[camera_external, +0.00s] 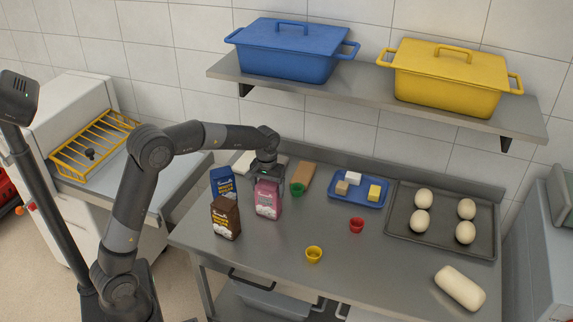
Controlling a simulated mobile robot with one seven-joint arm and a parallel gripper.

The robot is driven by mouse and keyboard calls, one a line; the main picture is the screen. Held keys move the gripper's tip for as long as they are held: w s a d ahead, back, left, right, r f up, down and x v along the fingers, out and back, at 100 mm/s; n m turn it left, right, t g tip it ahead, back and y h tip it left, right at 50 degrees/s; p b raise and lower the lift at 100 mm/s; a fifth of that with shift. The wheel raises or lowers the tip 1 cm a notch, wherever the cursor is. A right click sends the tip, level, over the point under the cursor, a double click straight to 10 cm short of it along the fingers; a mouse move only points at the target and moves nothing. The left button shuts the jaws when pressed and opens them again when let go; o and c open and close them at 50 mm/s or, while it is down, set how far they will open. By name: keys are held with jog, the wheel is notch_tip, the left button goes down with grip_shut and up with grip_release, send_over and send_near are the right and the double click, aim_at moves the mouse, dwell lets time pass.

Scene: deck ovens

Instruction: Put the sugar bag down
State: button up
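A pink paper bag with a white label (267,200) is upright over the left part of the steel table. My gripper (266,178) points down at its top, with the fingers around the upper edge, and appears shut on it. Whether the bag's base touches the table or hangs just above it, I cannot tell. A blue bag (222,182) and a brown bag (226,218) stand to its left. The labels are too small to read, so I cannot tell by print which holds sugar.
A green cup (297,189) and a wooden board (304,174) lie close right of the pink bag. A blue tray (339,200), red cup (356,225), yellow cup (314,254), dark baking tray (400,239) and dough roll (460,288) are further right.

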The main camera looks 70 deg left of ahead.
jog(key=o, duration=0.3)
jog(key=shift+o, duration=0.2)
notch_tip(320, 180, up, 12)
jog(key=shift+r, duration=0.2)
jog(key=s+d+r+m+t, duration=0.1)
jog(key=s+d+r+m, duration=0.15)
jog(key=s+d, duration=0.45)
jog(key=s+d+r+m+t, duration=0.25)
jog(key=s+d, duration=0.25)
jog(key=s, duration=0.4)
jog(key=s+d+f+m+t, duration=0.1)
jog(key=s+d+f+m, duration=0.1)
jog(key=s, duration=0.6)
jog(key=s+d+f+m+t, duration=0.1)
jog(key=s+d+f, duration=0.3)
jog(key=s, duration=0.4)
jog(key=shift+d+f+m, duration=0.15)
jog(key=shift+d+m, duration=0.1)
jog(key=shift+m, duration=0.25)
